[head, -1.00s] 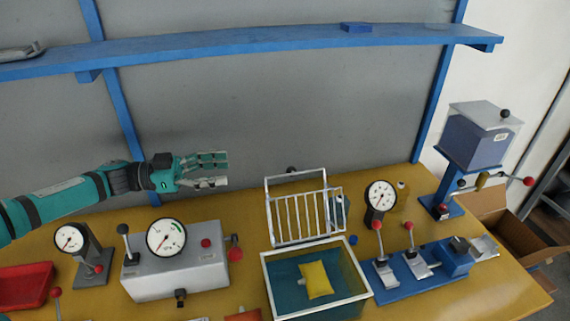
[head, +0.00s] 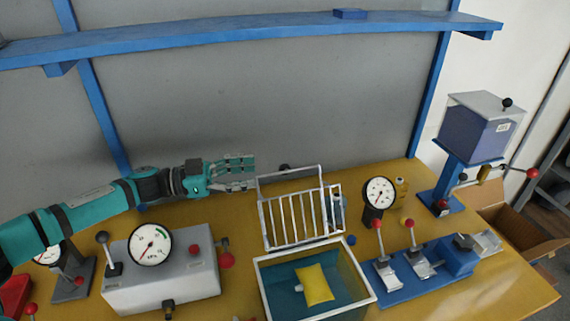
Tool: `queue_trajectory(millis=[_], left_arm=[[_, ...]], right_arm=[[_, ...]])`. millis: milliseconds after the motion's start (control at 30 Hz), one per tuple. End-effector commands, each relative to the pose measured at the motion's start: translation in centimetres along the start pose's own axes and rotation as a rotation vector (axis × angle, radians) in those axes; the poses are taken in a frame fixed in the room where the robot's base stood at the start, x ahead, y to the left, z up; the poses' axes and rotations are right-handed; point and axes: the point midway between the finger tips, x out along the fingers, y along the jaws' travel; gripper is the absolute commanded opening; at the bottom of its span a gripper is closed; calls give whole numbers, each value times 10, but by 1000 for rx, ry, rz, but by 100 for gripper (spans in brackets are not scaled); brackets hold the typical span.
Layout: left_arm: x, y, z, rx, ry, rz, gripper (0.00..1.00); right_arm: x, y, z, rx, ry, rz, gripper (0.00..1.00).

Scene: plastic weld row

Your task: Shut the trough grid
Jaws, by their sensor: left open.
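The trough (head: 262,287) is an open box with a white rim and teal water, on the yellow bench at the lower middle. A yellow pad (head: 315,284) lies in it. The white barred grid (head: 299,218) stands raised at the trough's back edge, so the trough is open. My left gripper (head: 252,172) is open and empty, with its fingers pointing right. In the picture it is just left of the grid's upper left corner; I cannot tell whether they touch. My right gripper is not in view.
A grey gauge box (head: 165,272) with levers stands left of the trough. A gauge (head: 379,193) and a blue clamp base (head: 425,272) stand to its right. A blue shelf (head: 240,37) runs overhead. A blue hopper (head: 478,133) stands at the right.

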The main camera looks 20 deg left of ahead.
Motion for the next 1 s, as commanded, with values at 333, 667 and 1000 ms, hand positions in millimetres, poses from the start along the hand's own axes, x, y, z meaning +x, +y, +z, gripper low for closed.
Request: queue_trajectory(millis=[333, 667, 1000], left_arm=[[70, 0, -2, 0, 2, 1, 49], [90, 0, 0, 1, -1, -1, 49], [90, 0, 0, 1, 0, -1, 31]], right_arm=[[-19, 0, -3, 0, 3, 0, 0], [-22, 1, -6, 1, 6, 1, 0], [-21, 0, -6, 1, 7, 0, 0]])
